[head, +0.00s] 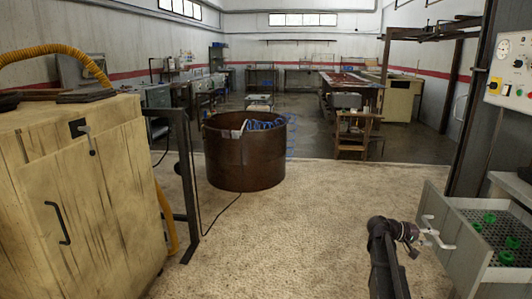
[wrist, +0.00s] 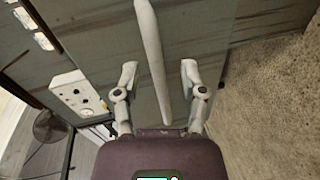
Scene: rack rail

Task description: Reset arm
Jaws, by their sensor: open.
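My gripper (head: 431,232) is at the front of a pulled-out grey drawer (head: 462,268) at the lower right of the head view. In the wrist view my gripper (wrist: 159,73) is open, with one finger on each side of a long pale bar (wrist: 152,45), which looks like the drawer's handle. Gaps show between the bar and both fingertips, so nothing is gripped. The drawer holds a perforated rack (head: 494,236) with several green-topped items (head: 489,218).
A control panel (head: 510,68) is on the right above the drawer. A brown round tub (head: 245,160) stands mid-floor, and a worn yellow cabinet (head: 85,200) fills the left. The pale floor (head: 290,240) between is mostly clear, with a cable near the tub.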

